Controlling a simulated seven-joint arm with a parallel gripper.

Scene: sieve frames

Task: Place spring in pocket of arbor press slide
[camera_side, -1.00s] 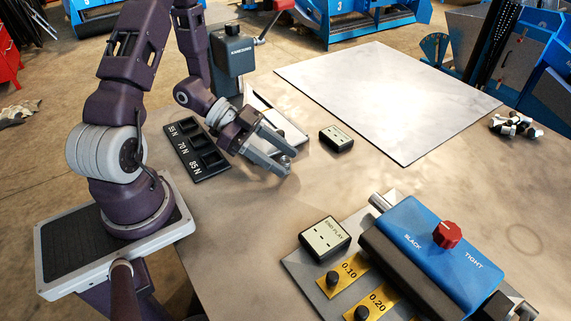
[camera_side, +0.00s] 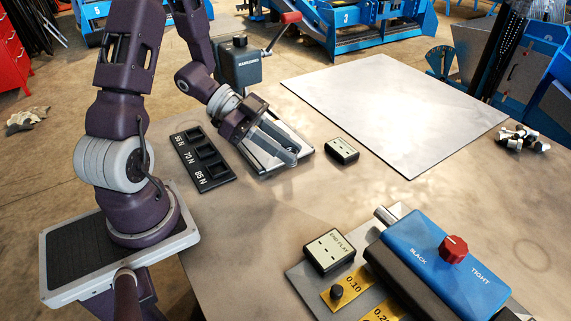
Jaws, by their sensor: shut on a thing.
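My gripper (camera_side: 284,152) reaches down over a pale plate with a dark edge (camera_side: 303,148) in front of the arbor press (camera_side: 236,66). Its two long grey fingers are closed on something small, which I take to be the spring. The fingers hide most of it, so its shape and tilt cannot be made out. The press is a dark grey column with a lever ending in a red grip (camera_side: 291,17). The slide and its pocket cannot be told apart here, as my gripper covers much of that area. Whether the fingertips touch the plate is unclear.
A black tray marked 55 N, 70 N and 85 N (camera_side: 216,183) lies left of the gripper. A small display box (camera_side: 342,151) stands to its right. A blue fixture with a red knob (camera_side: 453,249) and an END PLAY box (camera_side: 328,249) are at the front right. A bare pale sheet (camera_side: 400,110) lies behind.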

